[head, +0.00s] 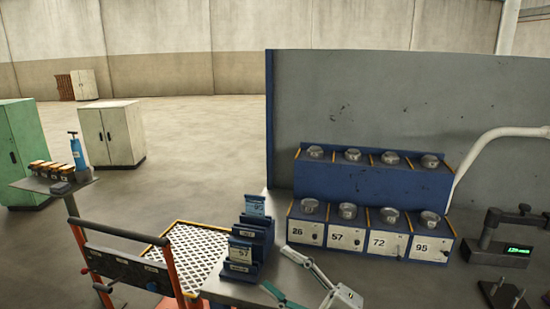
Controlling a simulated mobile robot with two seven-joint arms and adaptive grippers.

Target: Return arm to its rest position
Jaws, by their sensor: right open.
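My right gripper (275,268) is low in the middle of the head view, over the front of the grey worktable (237,291). Its two pale fingers are spread apart, with nothing visible between them. It is just right of a blue stepped holder (239,266) with labelled cards and in front of the numbered bins. Most of the right arm is below the picture edge. My left gripper is not in view.
A blue two-tier rack (374,177) holds metal pieces above bins marked 26, 57, 72 and 95. A device with a green display (517,250) stands at right. A grey panel (400,100) closes the back. An orange-framed cart (130,265) stands left; open floor lies beyond.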

